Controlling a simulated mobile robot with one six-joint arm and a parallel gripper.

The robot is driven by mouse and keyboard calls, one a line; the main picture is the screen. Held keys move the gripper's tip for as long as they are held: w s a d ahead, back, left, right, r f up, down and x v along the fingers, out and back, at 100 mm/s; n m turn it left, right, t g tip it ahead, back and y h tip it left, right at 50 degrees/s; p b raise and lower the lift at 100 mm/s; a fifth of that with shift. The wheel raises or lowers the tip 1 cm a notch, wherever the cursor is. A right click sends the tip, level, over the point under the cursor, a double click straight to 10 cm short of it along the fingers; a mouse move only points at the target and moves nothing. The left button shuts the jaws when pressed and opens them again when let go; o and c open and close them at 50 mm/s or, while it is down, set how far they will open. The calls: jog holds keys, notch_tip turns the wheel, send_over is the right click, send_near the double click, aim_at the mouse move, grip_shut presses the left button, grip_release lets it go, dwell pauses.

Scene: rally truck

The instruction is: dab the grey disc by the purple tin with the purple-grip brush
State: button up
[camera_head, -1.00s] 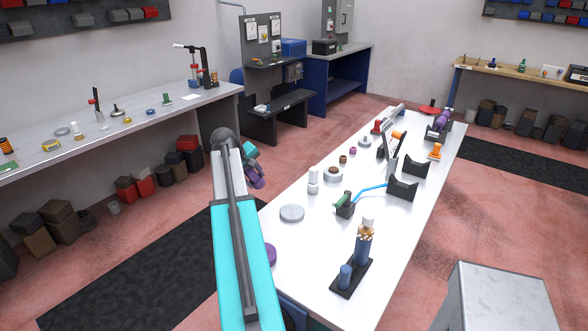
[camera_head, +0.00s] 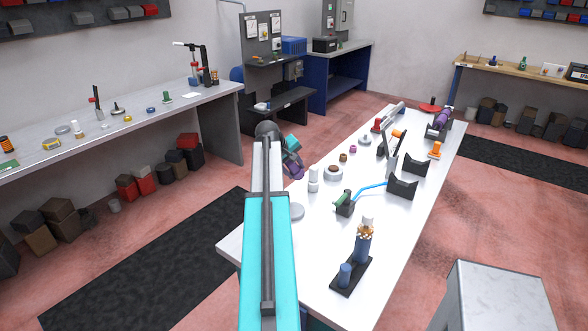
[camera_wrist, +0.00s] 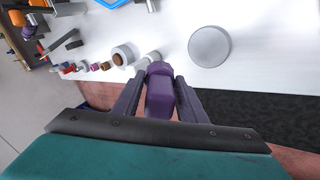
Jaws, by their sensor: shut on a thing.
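My gripper (camera_head: 293,167) is shut on the purple grip of the brush, over the bench's left edge. In the wrist view the purple grip (camera_wrist: 160,93) sits between the two fingers; the bristles cannot be made out. A flat grey disc (camera_head: 297,211) lies on the white bench, partly covered by my arm in the head view. The wrist view shows this disc (camera_wrist: 209,47) whole, apart from the gripper. A round purple thing near the bench's front left, perhaps the purple tin, is now hidden behind my arm.
A grey cabinet (camera_head: 497,297) stands at front right.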

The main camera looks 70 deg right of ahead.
aim_at(294, 177)
jog(key=shift+f+b, duration=1.35)
jog(key=shift+f, duration=1.1)
jog(key=w+a+n+t+b, duration=0.15)
jog(key=w+a+n, duration=0.25)
jog(key=w+a, duration=2.85)
jog(key=w+a+r+n+t, duration=0.1)
jog(key=a+n+t, duration=0.1)
jog(key=a, duration=4.2)
jog(key=shift+w+r+n, duration=0.15)
jog(key=shift+r+n, duration=0.2)
jog(key=shift+n, duration=0.05)
jog(key=shift+w+t, duration=0.1)
jog(key=shift+t, duration=0.15)
